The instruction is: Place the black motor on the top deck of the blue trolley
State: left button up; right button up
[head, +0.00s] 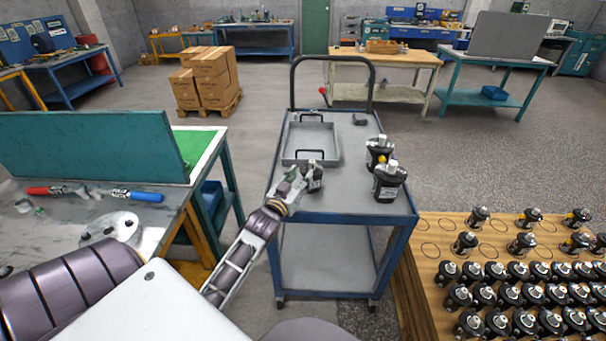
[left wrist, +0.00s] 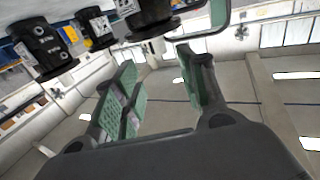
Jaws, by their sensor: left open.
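The blue trolley (head: 345,218) stands in the middle of the head view. On its grey top deck are three black motors: one in front of my left gripper (head: 299,180), partly hidden by it (head: 315,180), one at the front right (head: 389,184), and one just behind that (head: 378,152). In the left wrist view the picture is upside down. My left gripper's green-padded fingers (left wrist: 157,75) are apart with nothing between them. The nearest motor (left wrist: 150,14) is just beyond the fingertips; the other two motors show at the upper left. My right gripper is not in view.
A grey tray (head: 335,142) with black handles lies at the deck's back left. The trolley's dark push handle (head: 332,60) rises behind. A wooden board (head: 430,235) with rows of motors is at right. A workbench (head: 175,215) stands at left.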

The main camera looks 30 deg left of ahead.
pick_arm(q)
jog(key=shift+s+d, duration=0.15)
jog(key=shift+s, duration=0.95)
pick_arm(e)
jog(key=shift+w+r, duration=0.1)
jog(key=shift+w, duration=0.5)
